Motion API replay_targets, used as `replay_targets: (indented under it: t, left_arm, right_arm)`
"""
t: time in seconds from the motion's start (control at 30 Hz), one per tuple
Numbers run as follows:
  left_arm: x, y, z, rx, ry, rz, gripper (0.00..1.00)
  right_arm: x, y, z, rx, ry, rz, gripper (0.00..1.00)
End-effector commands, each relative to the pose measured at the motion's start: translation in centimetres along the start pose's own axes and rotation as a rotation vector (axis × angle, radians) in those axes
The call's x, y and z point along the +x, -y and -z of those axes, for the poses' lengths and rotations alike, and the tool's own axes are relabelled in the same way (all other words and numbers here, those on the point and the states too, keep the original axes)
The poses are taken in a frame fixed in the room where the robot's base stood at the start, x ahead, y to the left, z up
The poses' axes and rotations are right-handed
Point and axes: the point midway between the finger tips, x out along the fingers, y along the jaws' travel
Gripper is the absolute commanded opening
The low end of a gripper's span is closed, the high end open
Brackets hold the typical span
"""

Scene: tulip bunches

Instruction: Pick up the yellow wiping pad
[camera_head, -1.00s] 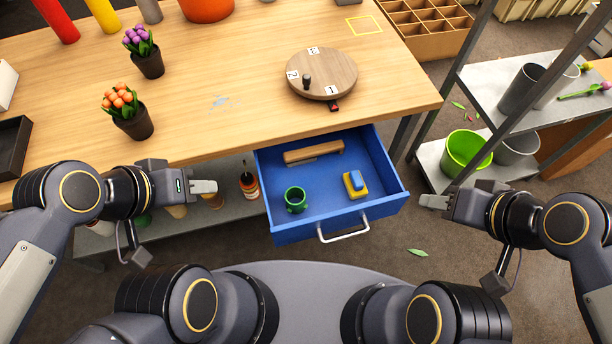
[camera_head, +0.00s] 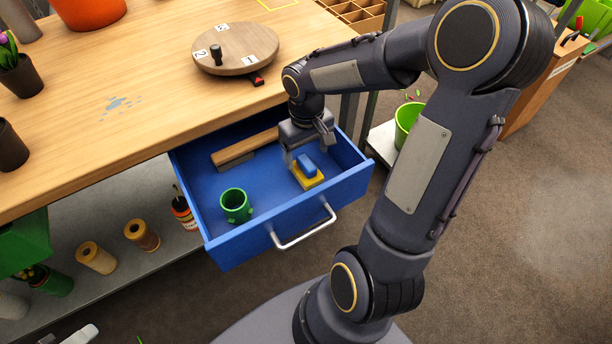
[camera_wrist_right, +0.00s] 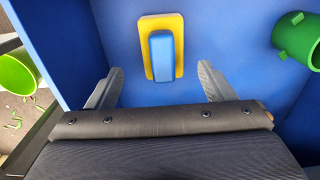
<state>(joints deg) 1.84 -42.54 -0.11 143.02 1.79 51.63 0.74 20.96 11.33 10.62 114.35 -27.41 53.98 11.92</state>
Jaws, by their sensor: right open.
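The yellow wiping pad (camera_head: 308,179) has a blue grip block on top and lies on the floor of the open blue drawer (camera_head: 262,227). My right gripper (camera_head: 307,158) reaches down into the drawer just above and behind the pad. In the right wrist view the pad (camera_wrist_right: 177,75) lies beyond the two fingertips, centred between them. The right gripper (camera_wrist_right: 160,82) is open, with nothing between its fingers. My left gripper is not in view.
A green cup (camera_head: 235,205) stands in the drawer left of the pad. A wooden-handled brush (camera_head: 245,148) lies along the drawer's back. The drawer's metal handle (camera_head: 303,229) is in front. A round wooden turntable (camera_head: 236,49) stands on the table above.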

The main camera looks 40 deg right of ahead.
Motion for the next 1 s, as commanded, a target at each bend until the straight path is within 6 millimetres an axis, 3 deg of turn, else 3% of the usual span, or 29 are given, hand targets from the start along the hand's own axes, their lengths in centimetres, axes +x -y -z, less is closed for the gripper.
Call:
replay_targets:
  t: [0.43,0.7,1.0]
  left_arm:
    - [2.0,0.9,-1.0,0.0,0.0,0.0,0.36]
    - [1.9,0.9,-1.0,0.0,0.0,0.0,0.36]
    - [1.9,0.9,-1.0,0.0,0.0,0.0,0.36]
  right_arm:
    - [5.6,0.5,-0.6,0.0,0.002,0.002,0.75]
    - [5.7,0.5,-0.6,0.001,-0.001,0.002,0.74]
    - [5.7,0.5,-0.6,0.001,-0.001,0.002,0.35]
